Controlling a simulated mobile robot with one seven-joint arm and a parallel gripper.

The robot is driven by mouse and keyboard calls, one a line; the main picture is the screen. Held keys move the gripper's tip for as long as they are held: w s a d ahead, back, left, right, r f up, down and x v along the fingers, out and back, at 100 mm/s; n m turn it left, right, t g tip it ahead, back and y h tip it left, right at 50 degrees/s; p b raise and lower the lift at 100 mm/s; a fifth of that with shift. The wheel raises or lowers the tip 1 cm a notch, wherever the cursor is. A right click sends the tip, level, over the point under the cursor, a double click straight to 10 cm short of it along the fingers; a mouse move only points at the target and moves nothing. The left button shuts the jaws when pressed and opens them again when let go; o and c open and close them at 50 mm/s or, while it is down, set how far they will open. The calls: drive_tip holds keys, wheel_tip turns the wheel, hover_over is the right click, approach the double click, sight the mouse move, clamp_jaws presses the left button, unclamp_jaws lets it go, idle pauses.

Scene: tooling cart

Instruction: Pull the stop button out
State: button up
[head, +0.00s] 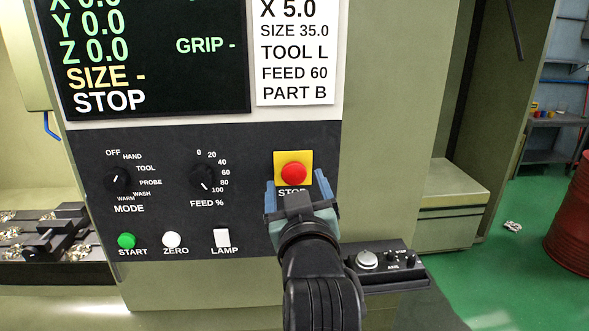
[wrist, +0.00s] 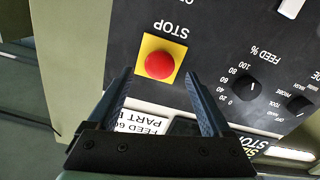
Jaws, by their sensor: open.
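The stop button (head: 293,173) is a red round knob on a yellow square plate (head: 280,158), on the right of the dark control panel. The word STOP is printed below it, partly hidden by my gripper. My gripper (head: 294,188) is in front of the panel, just below the button in the head view. In the wrist view the red button (wrist: 160,64) appears upside down with its label, beyond the tips of my gripper (wrist: 158,75). The two fingers are spread apart with nothing between them. The fingers look apart from the button; the exact distance is hard to tell.
The panel also carries a MODE knob (head: 118,181), a FEED knob (head: 201,178), a green START button (head: 126,241), a white ZERO button (head: 172,240) and a LAMP switch (head: 222,238). A small control box (head: 385,268) juts out at lower right. The screen reads STOP.

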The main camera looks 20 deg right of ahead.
sight(294, 172)
drive_tip(key=shift+p+x, duration=0.3)
drive_tip(key=shift+x, duration=1)
